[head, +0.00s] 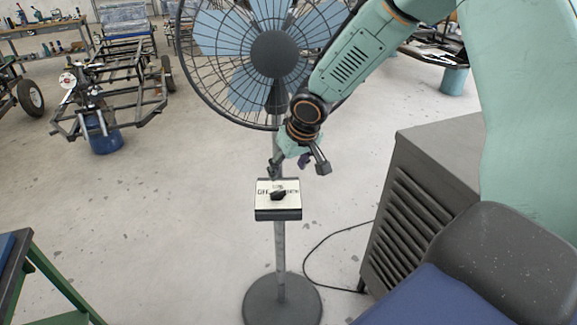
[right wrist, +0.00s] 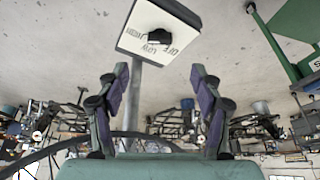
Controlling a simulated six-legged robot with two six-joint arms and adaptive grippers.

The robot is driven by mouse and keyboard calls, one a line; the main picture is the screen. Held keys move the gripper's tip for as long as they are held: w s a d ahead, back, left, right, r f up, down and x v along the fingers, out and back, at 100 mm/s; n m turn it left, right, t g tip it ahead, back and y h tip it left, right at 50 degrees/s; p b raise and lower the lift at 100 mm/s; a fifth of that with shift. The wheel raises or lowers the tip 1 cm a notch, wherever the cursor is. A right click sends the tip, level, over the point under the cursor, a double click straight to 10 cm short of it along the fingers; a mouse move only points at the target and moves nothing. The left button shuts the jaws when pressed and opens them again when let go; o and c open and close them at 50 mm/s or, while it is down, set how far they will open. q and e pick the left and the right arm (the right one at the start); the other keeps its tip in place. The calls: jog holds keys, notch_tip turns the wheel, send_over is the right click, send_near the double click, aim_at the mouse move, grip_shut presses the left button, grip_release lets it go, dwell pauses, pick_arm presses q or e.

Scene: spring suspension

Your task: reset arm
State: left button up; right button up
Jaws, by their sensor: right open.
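My right arm reaches in from the upper right of the head view. Its right gripper (head: 298,167) is open and empty, just above the fan's control box (head: 265,202). In the right wrist view, the two fingers of the right gripper (right wrist: 160,80) stand apart with purple pads, and nothing is between them except the fan pole behind. The control box (right wrist: 138,20) shows beyond the fingertips, with a black knob (right wrist: 158,37) on its white lettered face. The knob (head: 278,195) also shows in the head view, apart from the fingers. My left gripper is not in view.
The pedestal fan (head: 274,54) stands close behind the gripper, on a round base (head: 282,301). A grey louvred cabinet (head: 409,205) stands to the right, with a cable on the floor. A green-framed table (head: 42,270) is at lower left. A vehicle frame (head: 118,80) stands farther back.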

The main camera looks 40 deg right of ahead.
jog(key=shift+s, duration=0.1)
dwell(0.3)
jog(key=a+f+t+y+b, duration=0.1)
jog(key=a+f+t+y, duration=0.15)
jog(key=a, duration=0.55)
jog(key=s+a+f+b, duration=0.35)
jog(key=s+f, duration=0.25)
jog(key=f, duration=0.3)
jog(key=s+f+g+h+b, duration=0.1)
jog(key=s+f+g+b, duration=0.2)
jog(key=s+f, duration=0.9)
jog(key=s+a+f+g+h+b, duration=0.1)
jog(key=s+f+g+b, duration=0.3)
jog(key=s+f+b, duration=0.3)
jog(key=s+f, duration=0.5)
jog(key=s, duration=0.4)
jog(key=shift+s+a, duration=0.25)
jog(key=shift+s, duration=0.15)
